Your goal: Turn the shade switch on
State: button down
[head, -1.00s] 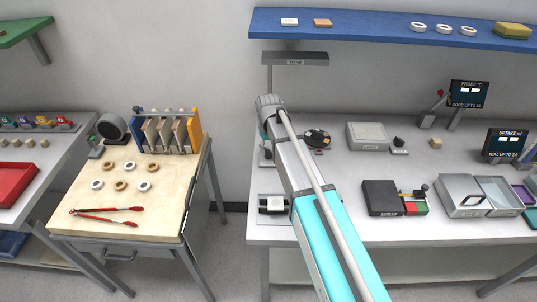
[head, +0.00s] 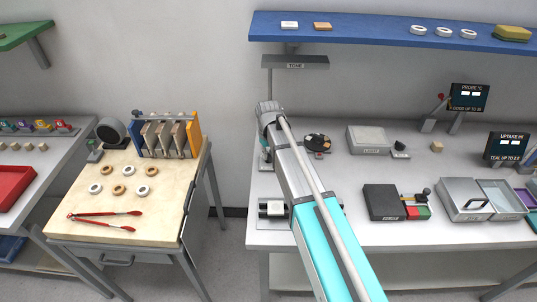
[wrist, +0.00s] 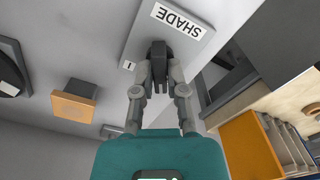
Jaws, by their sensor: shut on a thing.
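The shade switch is in the wrist view: a grey plate (wrist: 190,45) with a white SHADE label (wrist: 178,19), upside down in the picture, and a black lever (wrist: 160,50). A small white "I" mark (wrist: 128,66) sits to the left of the lever. My gripper (wrist: 160,74) is shut on the black lever, its two fingers on either side of it. In the head view my own arm hides most of the switch and my gripper, at the left end of the grey bench (head: 335,236).
A lamp-like stand marked TONE (head: 295,66) rises behind my arm under the blue shelf (head: 380,28). A grey box (head: 368,139) and a black box (head: 383,202) stand to the right. A wooden-topped table (head: 120,225) with red tongs (head: 105,214) is at left.

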jog(key=shift+m, duration=0.5)
jog(key=m, duration=1.1)
jog(key=shift+d, duration=0.1)
dwell(0.5)
jog(key=c, duration=0.7)
grip_release()
jog(key=shift+n, duration=0.4)
